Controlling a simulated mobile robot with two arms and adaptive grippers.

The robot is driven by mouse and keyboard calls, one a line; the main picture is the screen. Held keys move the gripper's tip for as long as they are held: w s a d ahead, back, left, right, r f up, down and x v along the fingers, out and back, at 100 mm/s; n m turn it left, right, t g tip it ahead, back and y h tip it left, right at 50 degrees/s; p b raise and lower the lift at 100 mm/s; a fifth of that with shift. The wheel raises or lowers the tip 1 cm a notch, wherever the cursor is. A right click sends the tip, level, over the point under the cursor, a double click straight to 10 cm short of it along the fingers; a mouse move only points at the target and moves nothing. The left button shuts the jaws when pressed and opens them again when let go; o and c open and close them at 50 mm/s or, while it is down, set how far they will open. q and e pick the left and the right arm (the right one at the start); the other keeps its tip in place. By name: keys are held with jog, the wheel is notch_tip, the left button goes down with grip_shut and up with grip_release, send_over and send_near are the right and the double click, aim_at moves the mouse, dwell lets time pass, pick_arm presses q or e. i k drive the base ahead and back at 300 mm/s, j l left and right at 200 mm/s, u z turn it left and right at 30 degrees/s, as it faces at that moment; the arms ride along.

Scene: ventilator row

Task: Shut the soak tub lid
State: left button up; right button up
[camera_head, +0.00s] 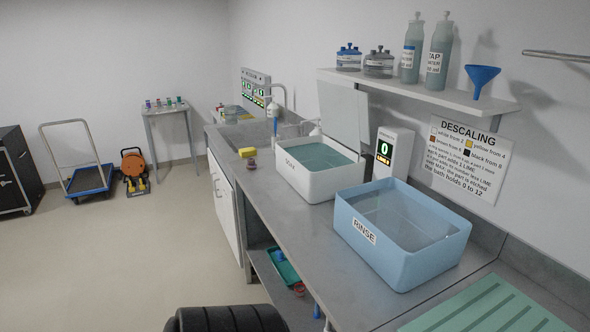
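The soak tub (310,182) is a white tub labelled SOAK on the steel counter, holding greenish liquid. Its lid (343,115) is a pale grey panel that stands open, nearly upright, at the tub's back edge by the wall. The tub's top is uncovered. Neither of my grippers shows in the head view.
A blue tub labelled RINSE (370,247) stands just to the right on the counter (290,240). A white display unit (393,155) stands behind, beside the lid. A shelf (420,91) with bottles and a blue funnel (481,77) hangs above. A yellow sponge (247,152) lies left.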

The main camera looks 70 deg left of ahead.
aim_at(344, 112)
jog(key=u, duration=2.05)
jog(key=i+z, duration=0.1)
jog(key=z, duration=0.3)
jog(key=j+z, duration=0.15)
jog(key=z, duration=0.25)
jog(key=i+j+z, duration=0.1)
jog(key=z, duration=0.3)
jog(key=j+z, duration=0.15)
jog(key=z, duration=0.2)
jog(key=i, duration=0.05)
